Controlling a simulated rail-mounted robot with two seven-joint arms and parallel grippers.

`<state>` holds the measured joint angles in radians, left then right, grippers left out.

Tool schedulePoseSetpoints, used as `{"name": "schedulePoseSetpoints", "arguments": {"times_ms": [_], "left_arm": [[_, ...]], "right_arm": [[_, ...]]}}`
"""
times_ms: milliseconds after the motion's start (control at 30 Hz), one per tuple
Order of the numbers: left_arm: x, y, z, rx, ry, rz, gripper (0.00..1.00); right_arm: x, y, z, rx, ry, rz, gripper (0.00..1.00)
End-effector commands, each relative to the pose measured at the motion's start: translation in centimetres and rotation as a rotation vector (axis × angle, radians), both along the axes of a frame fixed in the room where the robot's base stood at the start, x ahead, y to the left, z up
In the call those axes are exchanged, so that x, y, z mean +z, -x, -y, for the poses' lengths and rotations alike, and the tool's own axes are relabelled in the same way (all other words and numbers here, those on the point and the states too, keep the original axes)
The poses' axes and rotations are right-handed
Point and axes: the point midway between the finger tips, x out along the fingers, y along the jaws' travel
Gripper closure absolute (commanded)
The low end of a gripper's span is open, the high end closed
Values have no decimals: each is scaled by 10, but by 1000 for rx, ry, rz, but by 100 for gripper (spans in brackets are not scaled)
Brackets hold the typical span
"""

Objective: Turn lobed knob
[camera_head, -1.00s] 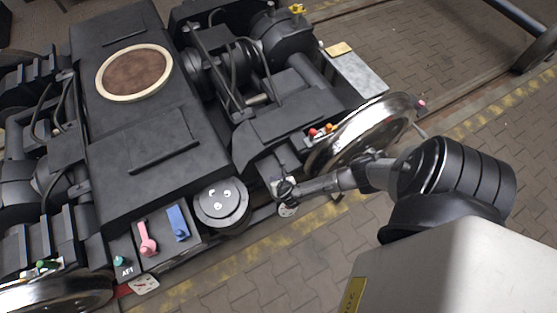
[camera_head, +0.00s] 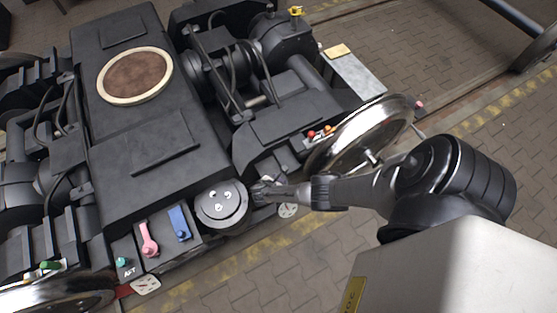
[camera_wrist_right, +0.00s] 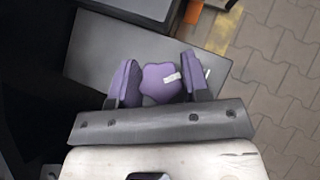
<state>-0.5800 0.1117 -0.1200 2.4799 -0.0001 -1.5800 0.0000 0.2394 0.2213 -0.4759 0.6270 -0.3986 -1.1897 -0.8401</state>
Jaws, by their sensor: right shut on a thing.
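The purple lobed knob (camera_wrist_right: 158,84) shows in the right wrist view. It has a white mark on its right side and stands on a flat dark grey panel (camera_wrist_right: 95,48). My right gripper (camera_wrist_right: 160,82) has one purple-looking finger on each side of the knob and is shut on it. In the head view my right gripper (camera_head: 262,191) is at the near edge of the bogie, just right of the round black cap with white dots (camera_head: 221,205). The knob is hidden there behind the gripper. My left gripper is not in view.
A pink lever (camera_head: 149,240) and a blue lever (camera_head: 180,223) sit left of the cap. A small teal knob (camera_head: 121,262) is beside the AFT lettering. A shiny wheel (camera_head: 350,140) stands behind my right forearm. Paved floor (camera_head: 260,265) is clear in front.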

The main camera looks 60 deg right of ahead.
Motion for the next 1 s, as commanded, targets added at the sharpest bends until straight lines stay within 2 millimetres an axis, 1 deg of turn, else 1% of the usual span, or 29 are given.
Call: {"name": "schedulePoseSetpoints", "arguments": {"times_ms": [300, 600, 800, 1000], "left_arm": [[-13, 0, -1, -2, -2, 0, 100], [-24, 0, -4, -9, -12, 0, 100], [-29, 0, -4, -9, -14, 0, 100], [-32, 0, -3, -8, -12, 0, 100]], "right_arm": [[-2, 0, 0, -301, 0, -1, 80], [-2, 1, 0, -541, 0, -1, 80], [-1, 2, 0, -651, 0, -1, 80], [-1, 2, 0, -719, 1, -1, 80]]}}
